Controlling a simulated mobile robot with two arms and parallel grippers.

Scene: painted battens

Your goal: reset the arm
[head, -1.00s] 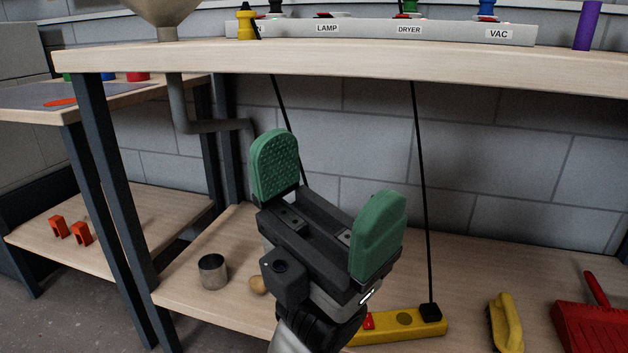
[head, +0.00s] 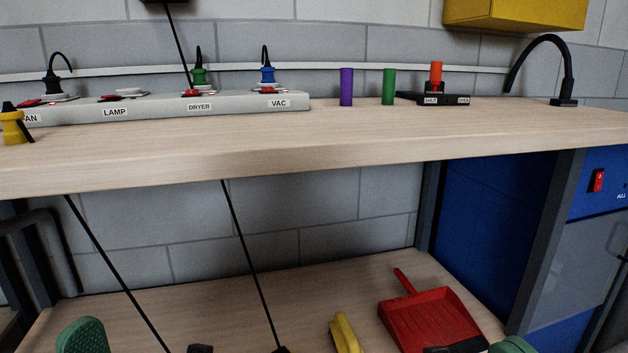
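Only the tops of my grippers show along the bottom edge of the head view. At the lower left is a green ribbed finger pad of my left gripper (head: 80,336); the rest of that gripper is cut off by the frame. At the lower right a small green edge, seemingly a finger pad of my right gripper (head: 513,345), shows in front of the lower shelf. Neither gripper shows both fingers clearly, so their opening and anything held are hidden.
A wooden upper shelf (head: 330,138) spans the view, with a grey power strip (head: 150,109), purple cylinder (head: 346,87) and green cylinder (head: 388,87). Black cords hang below. A red dustpan (head: 430,318) and yellow brush (head: 344,334) lie on the lower shelf (head: 300,296). A blue cabinet (head: 490,225) stands right.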

